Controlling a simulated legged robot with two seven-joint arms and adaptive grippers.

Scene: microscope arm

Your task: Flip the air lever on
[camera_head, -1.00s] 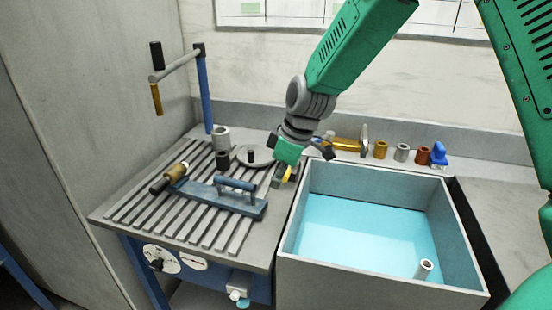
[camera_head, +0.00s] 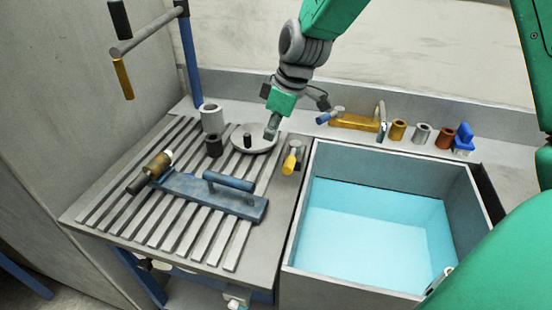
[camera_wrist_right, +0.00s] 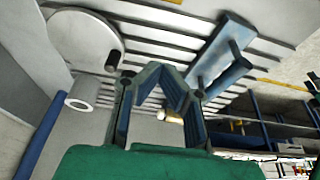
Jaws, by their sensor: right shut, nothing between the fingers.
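The small lever with a yellow handle (camera_head: 290,163), which looks like the air lever, stands on a grey fitting at the right edge of the slatted bench, beside the water basin. Its handle points toward the front of the bench. My right gripper (camera_head: 271,131) is shut and empty, above the round grey plate (camera_head: 250,146), behind and left of the lever and apart from it. In the wrist view the closed fingers (camera_wrist_right: 163,75) show over the slats. I cannot make out the lever in that view. My left gripper is not in view.
A blue plate with a handle (camera_head: 212,193) and a brass roller (camera_head: 153,170) lie on the slats (camera_head: 120,205). A grey cup (camera_head: 211,117) stands behind them. The basin (camera_head: 300,225) is at right, with several small cylinders behind it. A blue post (camera_head: 191,60) rises at back left.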

